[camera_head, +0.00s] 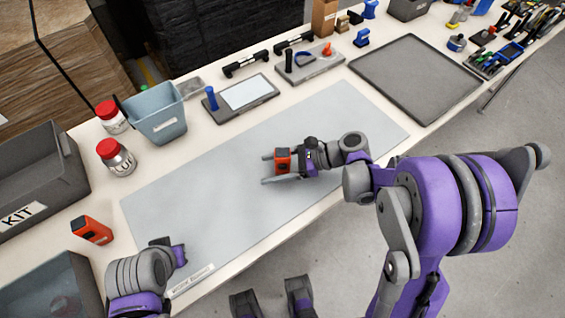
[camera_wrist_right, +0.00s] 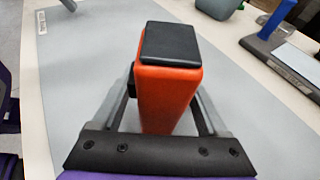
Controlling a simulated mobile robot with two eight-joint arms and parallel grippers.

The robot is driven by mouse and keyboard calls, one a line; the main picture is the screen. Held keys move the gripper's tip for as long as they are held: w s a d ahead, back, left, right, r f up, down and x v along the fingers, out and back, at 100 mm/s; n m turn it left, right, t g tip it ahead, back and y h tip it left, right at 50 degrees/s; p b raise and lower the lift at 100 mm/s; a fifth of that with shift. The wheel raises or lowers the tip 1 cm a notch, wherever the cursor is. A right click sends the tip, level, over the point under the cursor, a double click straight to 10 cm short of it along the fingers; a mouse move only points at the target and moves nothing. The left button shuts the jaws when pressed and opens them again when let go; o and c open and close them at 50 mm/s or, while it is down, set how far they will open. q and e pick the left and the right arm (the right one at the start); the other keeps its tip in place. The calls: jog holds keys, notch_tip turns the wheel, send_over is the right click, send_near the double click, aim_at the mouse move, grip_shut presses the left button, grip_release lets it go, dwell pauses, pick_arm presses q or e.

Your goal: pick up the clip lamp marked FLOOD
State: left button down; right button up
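An orange block-shaped lamp (camera_head: 283,160) with a dark top stands on the grey mat, between the fingers of my right gripper (camera_head: 268,169). In the right wrist view the same orange lamp (camera_wrist_right: 168,95) is upright, its black top facing the camera, with a finger of the gripper (camera_wrist_right: 163,112) on each side and gaps beside its lower part. The fingers look open. No FLOOD marking is readable on it. A second orange lamp (camera_head: 92,230) stands at the left; its marking is unreadable. My left gripper (camera_head: 178,254) is near the mat's front left corner; its fingers are not clear.
The grey mat (camera_head: 215,180) is mostly bare. Around it are a grey KIT bin (camera_head: 40,190), a blue-grey bin (camera_head: 158,115), red-capped jars (camera_head: 116,157), a board with a blue-handled tool (camera_head: 240,98) and an empty dark tray (camera_head: 415,75). Tools lie at the far right.

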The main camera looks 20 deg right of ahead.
grip_shut()
jog(key=shift+r, duration=0.1)
